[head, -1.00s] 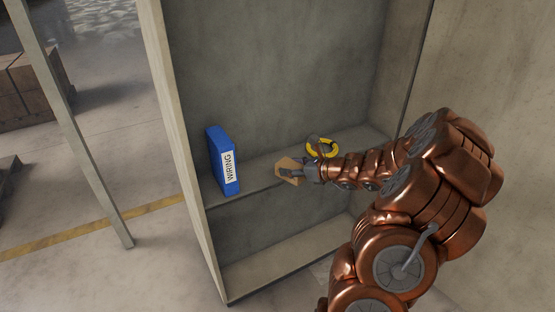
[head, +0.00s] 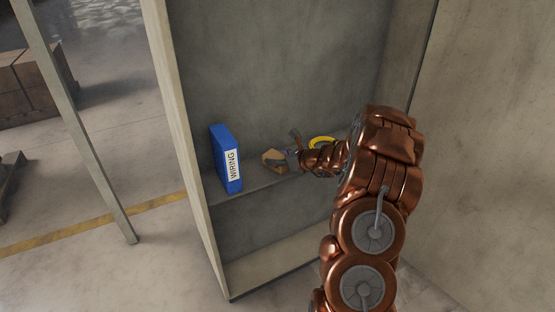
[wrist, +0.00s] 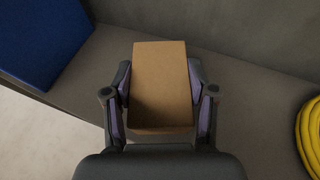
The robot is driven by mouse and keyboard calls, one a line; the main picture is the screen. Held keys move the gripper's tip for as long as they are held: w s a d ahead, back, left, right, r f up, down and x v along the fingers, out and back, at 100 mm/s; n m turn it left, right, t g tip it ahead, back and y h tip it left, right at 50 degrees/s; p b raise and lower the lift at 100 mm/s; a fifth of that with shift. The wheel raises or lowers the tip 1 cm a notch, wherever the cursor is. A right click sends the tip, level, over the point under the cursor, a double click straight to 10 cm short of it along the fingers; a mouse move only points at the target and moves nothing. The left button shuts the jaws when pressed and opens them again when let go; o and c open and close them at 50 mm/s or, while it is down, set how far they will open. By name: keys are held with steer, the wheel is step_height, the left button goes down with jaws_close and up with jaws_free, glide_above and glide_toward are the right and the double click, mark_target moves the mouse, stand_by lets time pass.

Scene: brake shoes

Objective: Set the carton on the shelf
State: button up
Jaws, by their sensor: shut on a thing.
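The carton (wrist: 160,85) is a small plain brown box. My gripper (wrist: 160,108) is shut on it, with one finger against each side in the wrist view. In the head view the carton (head: 269,159) is at the upper shelf (head: 255,203), between the blue binder and the yellow coil. My gripper (head: 284,160) reaches it from the right and hides part of it. The shelf surface (wrist: 245,85) shows behind and beside the carton in the wrist view. I cannot tell whether the carton touches the shelf.
A blue binder labelled WIRING (head: 226,160) stands left of the carton; it also shows in the wrist view (wrist: 40,35). A yellow coil (wrist: 312,135) lies to the right, partly hidden by my arm in the head view (head: 322,142). The cabinet's left side panel (head: 180,130) bounds the shelf.

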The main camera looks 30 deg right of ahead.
steer(key=shift+f, duration=0.3)
steer(key=o, duration=1.2)
steer(key=shift+r, duration=0.1)
